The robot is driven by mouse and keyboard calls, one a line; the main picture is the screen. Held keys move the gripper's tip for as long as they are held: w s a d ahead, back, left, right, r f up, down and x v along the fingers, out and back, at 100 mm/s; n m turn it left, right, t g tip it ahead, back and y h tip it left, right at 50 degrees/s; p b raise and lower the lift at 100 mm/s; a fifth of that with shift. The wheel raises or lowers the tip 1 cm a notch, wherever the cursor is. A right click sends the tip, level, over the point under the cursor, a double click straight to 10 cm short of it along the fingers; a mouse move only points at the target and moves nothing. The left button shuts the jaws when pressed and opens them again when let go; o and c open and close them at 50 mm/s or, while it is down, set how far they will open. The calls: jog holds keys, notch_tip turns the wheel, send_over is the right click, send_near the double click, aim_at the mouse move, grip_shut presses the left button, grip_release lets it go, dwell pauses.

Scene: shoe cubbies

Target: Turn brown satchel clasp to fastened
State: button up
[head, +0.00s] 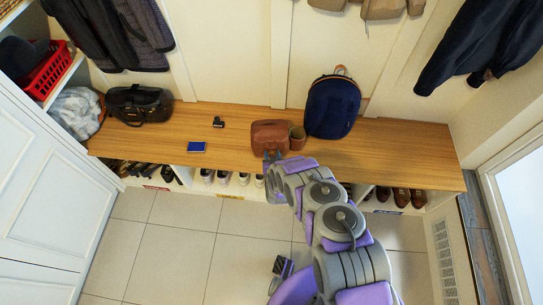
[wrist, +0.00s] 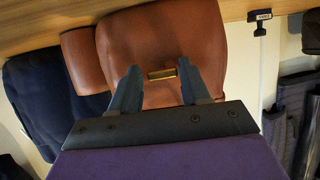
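The brown satchel (head: 268,135) stands on the wooden bench, and its brown leather front fills the upper middle of the wrist view (wrist: 190,40). A small brass clasp (wrist: 162,74) sits on its front, looking like a short bar lying roughly level in the wrist view. My gripper (wrist: 158,78) is open, with its two dark fingers on either side of the clasp and nothing visibly held. Whether the fingers touch the satchel cannot be told. In the head view my gripper (head: 272,158) is at the satchel's front, partly hidden by my arm.
A brown cup-like item (head: 297,137) stands right beside the satchel, then a dark blue backpack (head: 332,107). A blue box (head: 197,147) and a small black item (head: 219,122) lie left on the bench (head: 400,150). A black bag (head: 139,104) stands farther left. Shoes (head: 224,178) sit below.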

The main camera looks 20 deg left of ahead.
jog(key=shift+o, duration=1.3)
jog(key=p+v, duration=0.5)
jog(key=v, duration=1.2)
jog(key=shift+s, duration=0.15)
jog(key=shift+d, duration=0.1)
